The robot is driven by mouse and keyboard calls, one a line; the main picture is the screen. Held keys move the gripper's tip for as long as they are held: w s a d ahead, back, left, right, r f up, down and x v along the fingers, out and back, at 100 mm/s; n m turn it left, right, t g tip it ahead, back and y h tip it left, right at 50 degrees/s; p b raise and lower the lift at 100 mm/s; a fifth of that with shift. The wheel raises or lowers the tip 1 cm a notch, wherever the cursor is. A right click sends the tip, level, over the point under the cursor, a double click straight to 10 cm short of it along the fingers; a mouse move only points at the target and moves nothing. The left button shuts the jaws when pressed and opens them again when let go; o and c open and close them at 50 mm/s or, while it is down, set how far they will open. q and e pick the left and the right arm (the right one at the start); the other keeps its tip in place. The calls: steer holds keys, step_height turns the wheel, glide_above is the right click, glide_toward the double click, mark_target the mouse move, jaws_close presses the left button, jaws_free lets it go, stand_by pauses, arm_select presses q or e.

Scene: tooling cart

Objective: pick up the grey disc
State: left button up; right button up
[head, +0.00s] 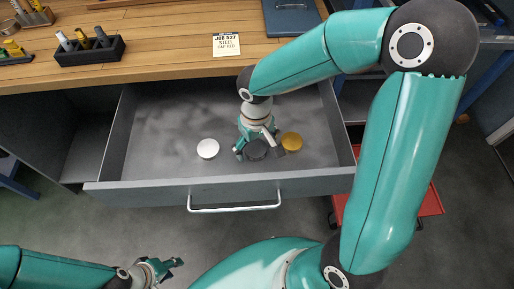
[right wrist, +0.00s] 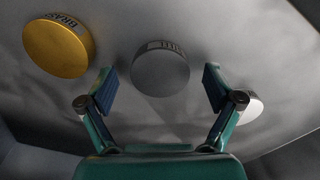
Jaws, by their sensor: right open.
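The grey disc (head: 257,149) lies in the open drawer, dark in the head view and partly covered by my right gripper (head: 259,152). In the right wrist view the grey disc (right wrist: 160,68) shows between and beyond the open fingers of my right gripper (right wrist: 160,76), with a label on its rim. The fingers show on either side of it with gaps, and nothing is held. My left gripper (head: 168,268) is low at the left in the head view, outside the drawer, away from the discs; its finger opening is unclear.
A yellow brass disc (head: 292,141) lies close to the right of the grey disc, and a white disc (head: 208,148) lies to the left. The drawer front (head: 150,193) and side walls surround them. The wooden worktop (head: 165,65) is behind, with a job card (head: 226,44).

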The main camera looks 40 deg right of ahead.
steer(key=c, duration=1.6)
steer(key=shift+c, duration=0.2)
steer(key=shift+r, duration=0.15)
